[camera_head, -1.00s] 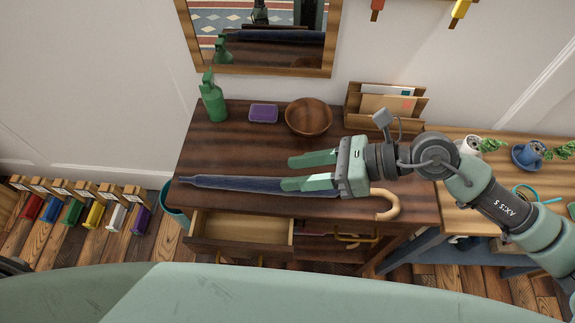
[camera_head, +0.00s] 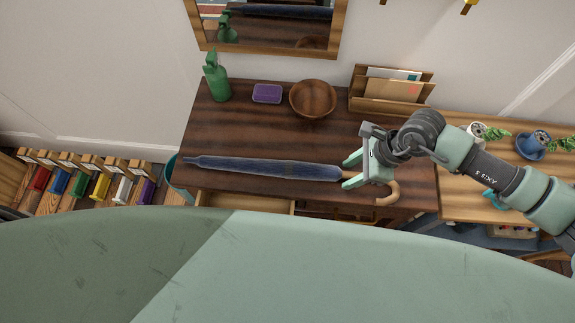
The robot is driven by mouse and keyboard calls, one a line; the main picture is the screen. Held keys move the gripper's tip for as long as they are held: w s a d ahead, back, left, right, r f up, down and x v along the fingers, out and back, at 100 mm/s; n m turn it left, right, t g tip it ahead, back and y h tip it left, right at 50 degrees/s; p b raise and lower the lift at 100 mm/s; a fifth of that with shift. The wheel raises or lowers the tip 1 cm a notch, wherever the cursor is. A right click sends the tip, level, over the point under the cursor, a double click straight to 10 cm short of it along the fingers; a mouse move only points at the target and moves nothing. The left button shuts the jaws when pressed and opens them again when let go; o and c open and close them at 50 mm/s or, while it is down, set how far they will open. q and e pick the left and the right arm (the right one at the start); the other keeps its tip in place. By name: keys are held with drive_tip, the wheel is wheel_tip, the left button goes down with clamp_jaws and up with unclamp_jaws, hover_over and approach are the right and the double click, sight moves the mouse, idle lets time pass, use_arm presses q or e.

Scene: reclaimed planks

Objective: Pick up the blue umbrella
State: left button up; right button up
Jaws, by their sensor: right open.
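The blue umbrella (camera_head: 265,168) lies closed across the front of the dark wooden table (camera_head: 235,122), its tip to the left. Its curved wooden handle (camera_head: 389,195) is at the right, partly hidden behind my right gripper. My right gripper (camera_head: 347,174) is open, with its fingers pointing left over the umbrella's handle end. One finger shows on each side of the umbrella in the picture. I cannot tell how high above it they are. My left gripper is not in view.
A green bottle (camera_head: 216,79), a purple box (camera_head: 267,93), a wooden bowl (camera_head: 313,98) and a letter holder (camera_head: 391,90) stand along the table's back. An open drawer (camera_head: 245,203) juts from the front. A side table (camera_head: 462,206) with plants stands right.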

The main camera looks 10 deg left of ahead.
drive_tip(key=shift+f, duration=0.1)
clamp_jaws()
drive_tip(key=shift+a, duration=0.1)
idle(1.3)
